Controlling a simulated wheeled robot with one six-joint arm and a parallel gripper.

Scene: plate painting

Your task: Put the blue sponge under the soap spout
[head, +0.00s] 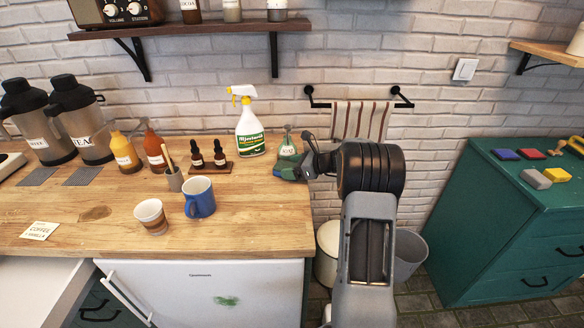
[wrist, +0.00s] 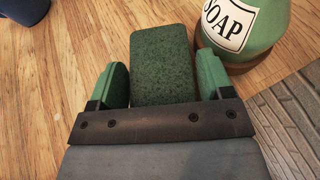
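A green soap bottle (head: 288,150) with a pump top stands near the right end of the wooden counter. Its body also shows at the upper right of the wrist view (wrist: 262,50), but its spout is out of that view. No blue face of this sponge shows. In the head view, my gripper (head: 284,172) is low beside the bottle's front, and the arm partly hides this area. A blue-topped block (head: 503,154) lies on the green cabinet.
A spray bottle (head: 250,130) and two dropper bottles stand left of the soap. A striped towel (head: 360,120) hangs behind my arm. The counter's right edge is close to the soap.

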